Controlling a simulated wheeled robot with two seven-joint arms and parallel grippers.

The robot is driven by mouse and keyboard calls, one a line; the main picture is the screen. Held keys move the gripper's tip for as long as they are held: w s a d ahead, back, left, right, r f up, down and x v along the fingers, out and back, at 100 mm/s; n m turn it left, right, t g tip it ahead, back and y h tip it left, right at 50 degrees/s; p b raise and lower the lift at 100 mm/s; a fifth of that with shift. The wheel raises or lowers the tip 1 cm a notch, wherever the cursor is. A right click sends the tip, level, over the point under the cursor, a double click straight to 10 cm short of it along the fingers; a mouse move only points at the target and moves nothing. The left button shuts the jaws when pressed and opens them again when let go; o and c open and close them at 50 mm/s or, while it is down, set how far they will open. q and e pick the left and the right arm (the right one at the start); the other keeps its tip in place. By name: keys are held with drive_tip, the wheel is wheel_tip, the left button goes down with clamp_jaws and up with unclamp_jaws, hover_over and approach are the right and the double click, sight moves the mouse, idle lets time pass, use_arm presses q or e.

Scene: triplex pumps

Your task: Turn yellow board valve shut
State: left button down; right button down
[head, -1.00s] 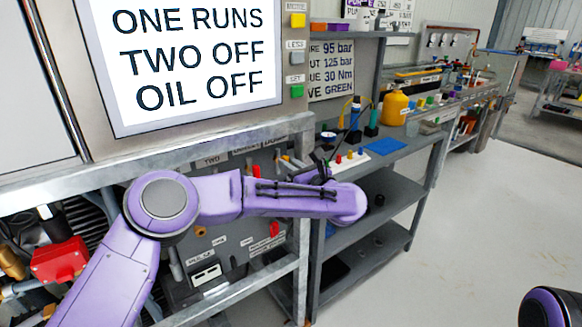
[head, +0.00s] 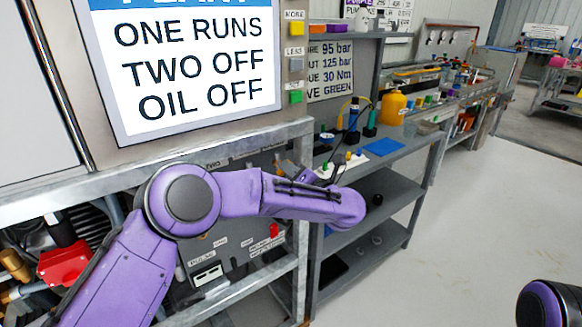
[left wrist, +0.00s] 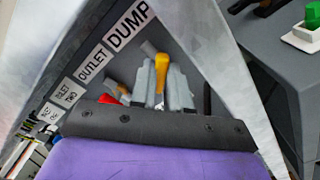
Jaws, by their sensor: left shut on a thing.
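The yellow valve handle (left wrist: 162,66) stands upright in the left wrist view, under the DUMP label (left wrist: 130,26) on the grey valve board. My left gripper (left wrist: 160,84) has a grey finger on each side of this handle and is shut on it. A red handle (left wrist: 107,98) lies to the left of the fingers, partly hidden by the gripper body. In the head view my left arm covers much of the valve board (head: 232,262), and the handle's angle is hard to judge there. My right gripper is not in view.
A grey frame post (head: 302,230) borders the board on the right. Beyond it a shelf (head: 392,150) holds a yellow container (head: 394,108), a blue mat (head: 384,146) and small coloured items. Another red handle (head: 274,230) sits low on the board. Open floor lies to the right.

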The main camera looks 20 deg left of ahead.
use_arm(q)
drive_tip(key=shift+f+m+p, duration=0.2)
drive_tip(key=shift+m+p, duration=1.55)
drive_tip(key=shift+m, duration=2.05)
drive_tip(key=shift+f, duration=0.1)
drive_tip(key=c, duration=1.1)
unclamp_jaws()
drive_tip(key=shift+d, duration=0.15)
drive_tip(key=b+v, duration=0.1)
drive_tip(key=v, duration=0.9)
drive_tip(key=shift+s, duration=0.25)
drive_tip(key=shift+w+d+m, duration=0.1)
drive_tip(key=shift+d+m, duration=0.1)
drive_tip(key=shift+m, duration=0.1)
